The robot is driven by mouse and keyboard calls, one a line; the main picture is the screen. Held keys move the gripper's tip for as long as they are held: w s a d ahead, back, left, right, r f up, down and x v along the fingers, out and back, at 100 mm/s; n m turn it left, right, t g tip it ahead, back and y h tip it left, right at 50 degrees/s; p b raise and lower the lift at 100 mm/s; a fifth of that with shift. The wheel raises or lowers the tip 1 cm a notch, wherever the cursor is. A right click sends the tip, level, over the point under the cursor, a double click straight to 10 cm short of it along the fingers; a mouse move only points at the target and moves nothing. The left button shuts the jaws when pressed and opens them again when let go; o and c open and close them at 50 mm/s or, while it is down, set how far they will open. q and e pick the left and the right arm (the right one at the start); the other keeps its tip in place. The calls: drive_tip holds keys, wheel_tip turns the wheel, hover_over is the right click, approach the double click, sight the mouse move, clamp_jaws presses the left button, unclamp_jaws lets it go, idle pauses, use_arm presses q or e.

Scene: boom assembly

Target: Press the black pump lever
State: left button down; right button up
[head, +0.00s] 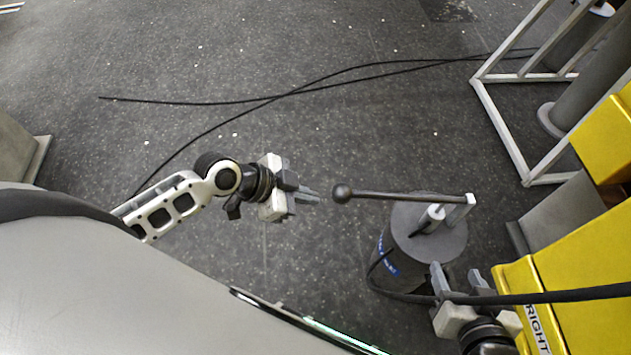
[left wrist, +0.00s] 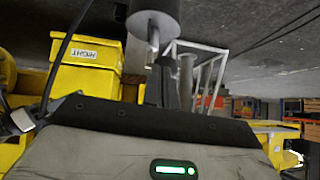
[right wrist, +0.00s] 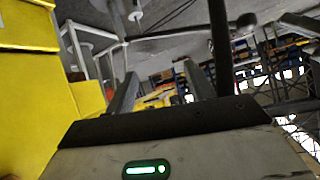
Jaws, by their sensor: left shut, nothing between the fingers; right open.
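The pump is a dark grey cylinder (head: 425,243) standing on the floor, with a light piston on top. Its black lever (head: 400,195) lies across the top and ends at the left in a dark ball (head: 342,192). The cylinder also shows at the top of the left wrist view (left wrist: 152,18). My left gripper (head: 314,196) is shut and empty, just left of the ball with a small gap in the picture; their height difference is unclear. My right gripper (head: 459,274) is open and empty, at the near right side of the pump; it also shows in the right wrist view (right wrist: 160,85).
A black hose (head: 560,296) runs past my right gripper to the pump. Yellow boxes (head: 580,260) and a white frame (head: 500,125) stand at the right. Black cables (head: 290,93) lie on the floor behind. The floor left of the pump is mostly clear.

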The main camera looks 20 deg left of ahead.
use_arm(q)
drive_tip(key=s+d+r+n+t+y, duration=0.2)
drive_tip(key=s+n+t, duration=0.3)
drive_tip(key=n, duration=0.4)
drive_tip(key=shift+s+d+r+n+y, duration=0.35)
drive_tip(key=shift+r+y, duration=0.2)
drive_tip(key=shift+y, duration=0.35)
drive_tip(key=shift+a, duration=0.1)
